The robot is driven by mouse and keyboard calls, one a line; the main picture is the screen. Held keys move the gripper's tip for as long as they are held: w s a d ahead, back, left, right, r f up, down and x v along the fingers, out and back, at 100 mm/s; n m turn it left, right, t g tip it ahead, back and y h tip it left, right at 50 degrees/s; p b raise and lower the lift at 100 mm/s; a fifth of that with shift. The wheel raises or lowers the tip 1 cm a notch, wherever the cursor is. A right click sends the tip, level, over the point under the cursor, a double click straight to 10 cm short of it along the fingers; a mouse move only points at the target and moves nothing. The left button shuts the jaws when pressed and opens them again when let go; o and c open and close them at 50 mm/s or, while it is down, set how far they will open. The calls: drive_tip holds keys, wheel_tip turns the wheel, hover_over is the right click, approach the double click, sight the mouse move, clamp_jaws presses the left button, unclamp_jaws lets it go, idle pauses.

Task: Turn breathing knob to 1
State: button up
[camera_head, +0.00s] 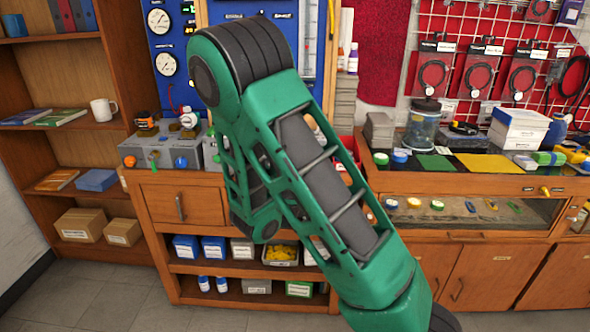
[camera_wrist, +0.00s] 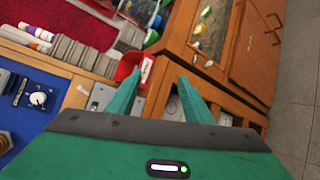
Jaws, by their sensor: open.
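My gripper (camera_wrist: 159,76) shows in the wrist view as two green fingers spread apart, with nothing between them. In the head view my green arm hides it. A blue panel (camera_head: 180,88) stands behind the bench in the head view, with round gauges and a white knob (camera_head: 187,114) low on it. A white knob on a blue panel also shows at the left of the wrist view (camera_wrist: 37,99), well left of my fingers. A grey box (camera_head: 135,152) with a blue knob (camera_head: 181,162) sits on the bench. I cannot read which knob is labelled breathing.
A red bin (camera_wrist: 128,68) lies beyond my fingertips in the wrist view. A glass jar (camera_head: 423,125) and white boxes (camera_head: 518,125) stand on the right counter. A bookshelf (camera_head: 75,75) stands at the left. Grey floor (camera_head: 110,300) is clear at the lower left.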

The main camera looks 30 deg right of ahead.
drive_tip(key=w+a+n+t+y, duration=0.1)
drive_tip(key=w+a+n+t, duration=0.6)
drive_tip(key=w+a+n, duration=0.3)
drive_tip(key=x, duration=0.9)
drive_tip(key=shift+w+d, duration=0.2)
drive_tip(key=shift+w, duration=0.2)
drive_tip(key=shift+m, duration=0.3)
drive_tip(key=c, duration=1.1)
